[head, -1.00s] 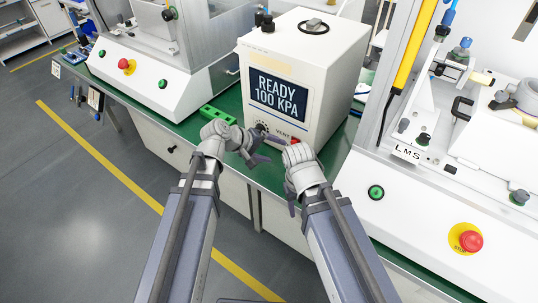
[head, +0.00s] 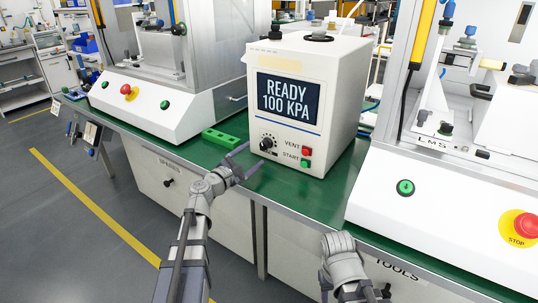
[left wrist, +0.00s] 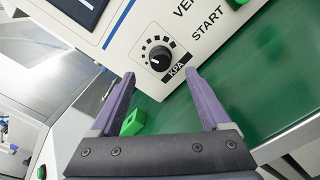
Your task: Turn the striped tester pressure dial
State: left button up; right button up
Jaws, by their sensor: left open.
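The tester is a white box (head: 326,144) with a screen reading READY 100 KPA (head: 289,97). A faint beige strip runs above the screen. Its pressure dial (head: 266,143) is a black knob with a white pointer line, low on the front face. In the left wrist view the dial (left wrist: 160,58) is ringed by black marks, with a KPA label beside it. My left gripper (head: 255,153) is open and empty; its fingertips (left wrist: 161,76) are just short of the dial, one to each side, apart from it. My right gripper (head: 326,287) hangs low at the front; its fingers are mostly hidden.
Red VENT (head: 307,152) and green START (head: 305,163) buttons sit right of the dial. A green block (head: 222,138) lies on the green bench left of the tester. White machines stand on both sides, the right one with a red stop button (head: 525,227).

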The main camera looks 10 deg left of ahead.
aim_at(263, 146)
pick_arm(q)
jog(key=shift+x, duration=3.95)
grip_shut()
